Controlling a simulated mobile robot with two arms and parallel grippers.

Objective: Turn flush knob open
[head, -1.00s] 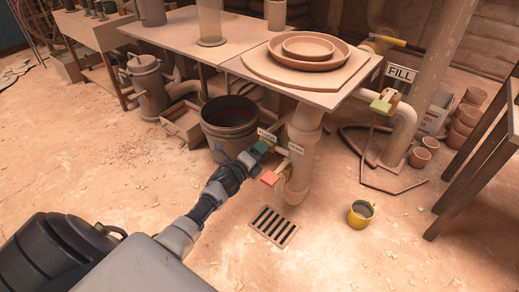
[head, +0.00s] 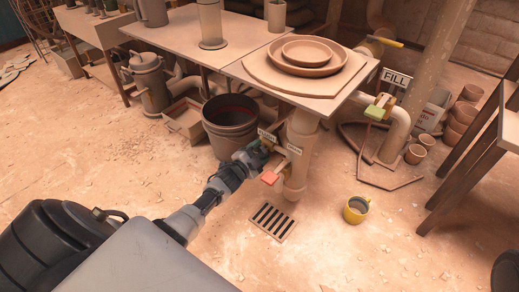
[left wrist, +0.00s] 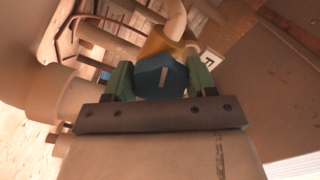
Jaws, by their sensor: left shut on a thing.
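The blue knob (left wrist: 161,78) fills the middle of the left wrist view, with a pale line on its face. It sits in front of a brass-coloured fitting (left wrist: 165,42). My left gripper (left wrist: 160,71) has its green fingers on both sides of the knob and is shut on it. In the head view my left gripper (head: 259,153) reaches the pipework under the table edge, beside a small label (head: 267,135); the knob is mostly hidden there. My right gripper is not in view.
A dark bucket (head: 229,126) stands to the left. A floor drain (head: 272,221) and a yellow cup (head: 357,209) are nearby. The FILL sign (head: 397,78) and green handle (head: 375,112) are right.

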